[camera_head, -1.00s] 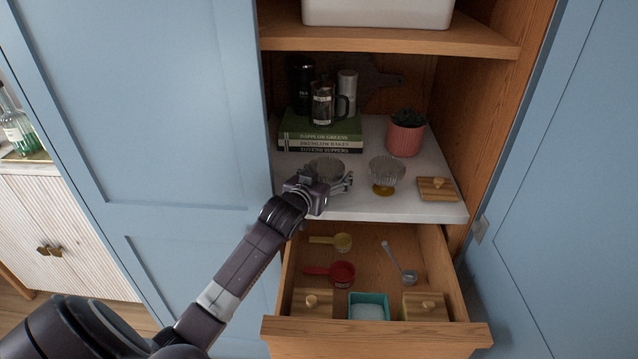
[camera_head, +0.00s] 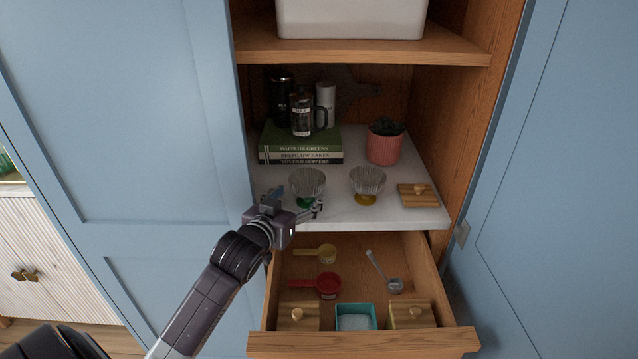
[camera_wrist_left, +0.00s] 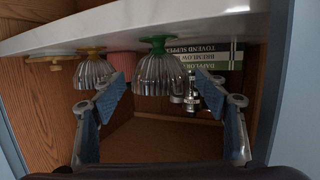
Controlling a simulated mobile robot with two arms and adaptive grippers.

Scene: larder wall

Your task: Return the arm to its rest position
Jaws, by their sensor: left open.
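My left gripper (camera_head: 297,204) is open and empty at the front left edge of the marble shelf. It is in front of a ribbed glass bowl with a green foot (camera_head: 308,183), which stands upright on the shelf. In the left wrist view, which is upside down, this bowl (camera_wrist_left: 158,75) shows beyond and between the two open fingers, apart from them. A second ribbed glass bowl with an amber foot (camera_head: 367,182) stands to its right. My right gripper is not in view.
The open drawer (camera_head: 365,343) below holds a yellow scoop (camera_head: 326,253), a red scoop (camera_head: 328,285), a metal spoon (camera_head: 395,285) and a teal box (camera_head: 356,311). A blue door (camera_head: 130,110) is close on the left. A pink pot (camera_head: 384,148) and books (camera_head: 300,156) stand behind.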

